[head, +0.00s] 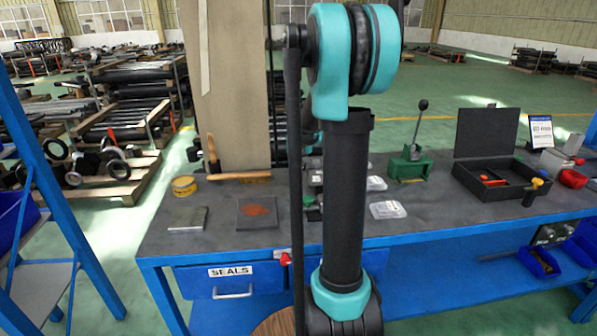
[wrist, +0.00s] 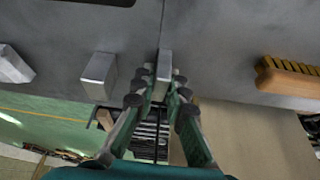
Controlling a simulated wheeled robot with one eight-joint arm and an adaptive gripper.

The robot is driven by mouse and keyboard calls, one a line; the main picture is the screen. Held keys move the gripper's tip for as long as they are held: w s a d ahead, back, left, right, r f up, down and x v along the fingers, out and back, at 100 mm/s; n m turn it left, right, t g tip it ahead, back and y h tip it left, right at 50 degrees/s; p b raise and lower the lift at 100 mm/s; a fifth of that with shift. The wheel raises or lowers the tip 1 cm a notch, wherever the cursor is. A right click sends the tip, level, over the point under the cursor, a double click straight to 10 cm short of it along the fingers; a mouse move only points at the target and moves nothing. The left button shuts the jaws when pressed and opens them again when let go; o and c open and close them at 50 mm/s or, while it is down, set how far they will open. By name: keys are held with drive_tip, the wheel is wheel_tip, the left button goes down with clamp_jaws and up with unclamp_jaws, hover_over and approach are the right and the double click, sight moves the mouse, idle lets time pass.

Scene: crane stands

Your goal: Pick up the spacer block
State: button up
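In the wrist view, a grey metal block (wrist: 164,68), which looks like the spacer block, stands near the edge of the grey worktop. My gripper (wrist: 164,82) has one finger on each side of it, the fingers leaning inward towards their tips. The tips are close to the block's sides, but I cannot tell whether they touch it. A second grey block (wrist: 99,72) and a third pale one (wrist: 14,66) sit to the left, apart from the gripper. In the head view my gripper is hidden behind my arm.
A wooden brush (wrist: 288,80) lies right of the gripper in the wrist view. The workbench (head: 160,243) also carries a yellow tin (head: 184,186), a dark plate (head: 257,212), clear packs (head: 388,210), a green lever device (head: 408,166) and an open black case (head: 488,172).

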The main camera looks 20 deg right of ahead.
sight(299, 165)
drive_tip(key=shift+r, duration=0.15)
clamp_jaws()
wheel_tip(299, 165, up, 20)
idle(0.3)
